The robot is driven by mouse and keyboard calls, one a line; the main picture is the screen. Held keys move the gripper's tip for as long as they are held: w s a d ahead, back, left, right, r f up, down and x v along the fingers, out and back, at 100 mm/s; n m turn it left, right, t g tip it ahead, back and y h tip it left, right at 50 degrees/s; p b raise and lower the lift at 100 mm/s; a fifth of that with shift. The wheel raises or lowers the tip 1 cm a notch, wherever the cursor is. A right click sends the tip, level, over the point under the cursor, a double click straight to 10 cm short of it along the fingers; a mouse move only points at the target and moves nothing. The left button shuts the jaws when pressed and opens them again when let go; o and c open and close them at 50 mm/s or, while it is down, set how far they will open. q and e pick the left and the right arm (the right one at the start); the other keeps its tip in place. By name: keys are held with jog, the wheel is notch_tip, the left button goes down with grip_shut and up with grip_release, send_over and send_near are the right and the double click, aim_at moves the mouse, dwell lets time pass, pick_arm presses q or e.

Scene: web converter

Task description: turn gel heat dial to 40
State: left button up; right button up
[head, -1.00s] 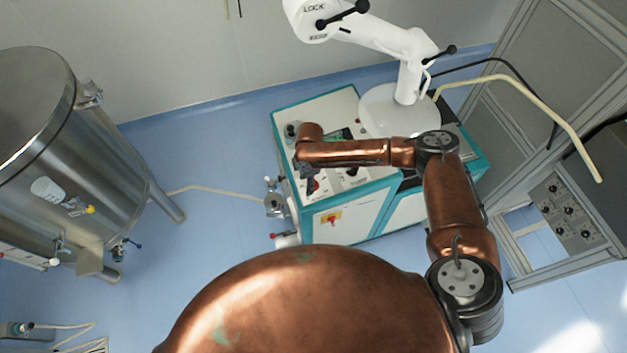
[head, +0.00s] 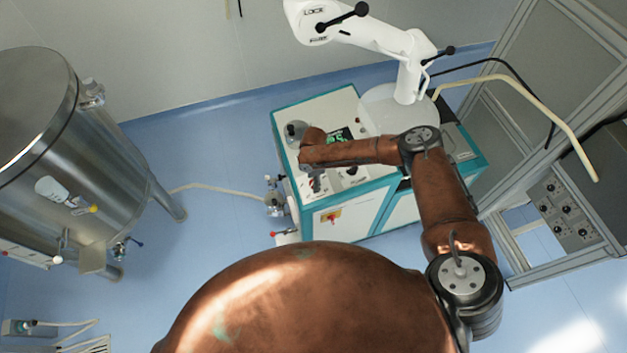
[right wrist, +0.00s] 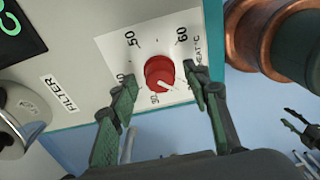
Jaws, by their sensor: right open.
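The gel heat dial (right wrist: 158,72) is a red knob on a white scale plate in the right wrist view. The numbers 50 and 60 and "HEAT °C" are readable; a finger partly covers the mark at left. The dial's white pointer line is directed to the lower right. My right gripper (right wrist: 160,84) is open, with one finger on each side of the dial; I cannot tell if either touches it. In the head view my right gripper (head: 316,183) is small and dark above the panel. Dark fingers at the right wrist view's right edge look like my left gripper (right wrist: 301,128), partly cut off.
The teal-edged cabinet (head: 376,215) carries the panel and a white arm-like machine part (head: 375,35). In the right wrist view a "FILTER" label (right wrist: 59,94) and a metal knob (right wrist: 20,118) are left of the dial. A steel tank (head: 75,150) stands left.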

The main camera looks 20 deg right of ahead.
jog(key=shift+c, duration=0.3)
jog(key=c, duration=1.1)
jog(key=shift+r, duration=0.1)
